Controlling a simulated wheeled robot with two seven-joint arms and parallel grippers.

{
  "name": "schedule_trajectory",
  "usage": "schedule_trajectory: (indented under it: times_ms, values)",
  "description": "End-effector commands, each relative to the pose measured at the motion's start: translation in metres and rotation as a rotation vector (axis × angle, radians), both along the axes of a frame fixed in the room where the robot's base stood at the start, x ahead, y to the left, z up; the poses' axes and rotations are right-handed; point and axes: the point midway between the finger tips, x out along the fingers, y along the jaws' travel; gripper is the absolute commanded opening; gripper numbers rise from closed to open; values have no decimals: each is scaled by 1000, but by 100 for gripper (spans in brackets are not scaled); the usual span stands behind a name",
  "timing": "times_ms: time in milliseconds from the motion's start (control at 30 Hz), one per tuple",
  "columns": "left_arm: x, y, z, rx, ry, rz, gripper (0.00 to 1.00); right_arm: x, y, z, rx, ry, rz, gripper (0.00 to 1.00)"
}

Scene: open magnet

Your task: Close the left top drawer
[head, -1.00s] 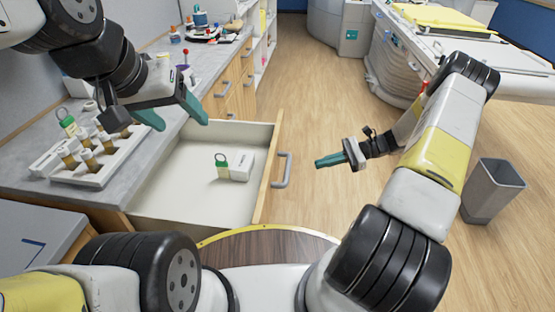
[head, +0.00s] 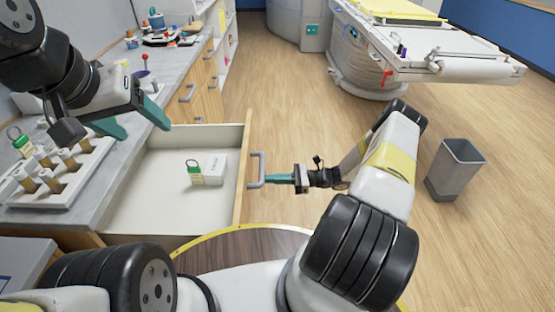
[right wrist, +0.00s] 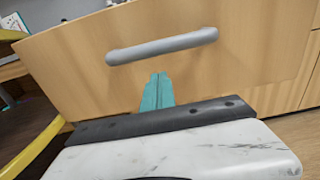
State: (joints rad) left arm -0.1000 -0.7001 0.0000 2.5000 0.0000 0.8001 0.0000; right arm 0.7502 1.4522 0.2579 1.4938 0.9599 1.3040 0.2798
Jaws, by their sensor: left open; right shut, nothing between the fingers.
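The drawer (head: 135,212) stands pulled out from the counter in the head view, with a white box and a green-tagged item inside. Its wooden front (head: 244,172) carries a grey bar handle (head: 256,170), which also shows in the right wrist view (right wrist: 162,46). My right gripper (head: 272,178) is shut and empty, its green fingertips at the handle in the head view. In the right wrist view its fingers (right wrist: 158,78) point at the drawer front just below the handle; I cannot tell whether they touch. My left gripper (head: 142,122) is open and empty over the counter edge and the drawer's back.
A rack of vials (head: 55,172) stands on the counter (head: 125,118) left of the drawer. Other closed drawers with handles (head: 187,93) lie beyond. A grey bin (head: 455,168) stands on the floor at right. The floor between is clear.

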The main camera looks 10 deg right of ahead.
Motion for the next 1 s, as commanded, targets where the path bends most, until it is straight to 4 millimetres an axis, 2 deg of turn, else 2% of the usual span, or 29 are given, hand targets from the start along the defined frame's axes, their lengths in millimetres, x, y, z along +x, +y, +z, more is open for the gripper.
schedule_trajectory:
  times_ms: [100, 300, 1000]
  values:
    - [0, 0, 0, 0, 0, 0, 68, 4, 23, 0, 1, 0, 3, 0]
    - [0, 0, 0, 0, 0, 0, 68, 8, 44, 0, 1, 0, 2, 0]
    - [0, 0, 0, 0, 0, 0, 68, 10, 53, 0, 0, 0, 1, 0]
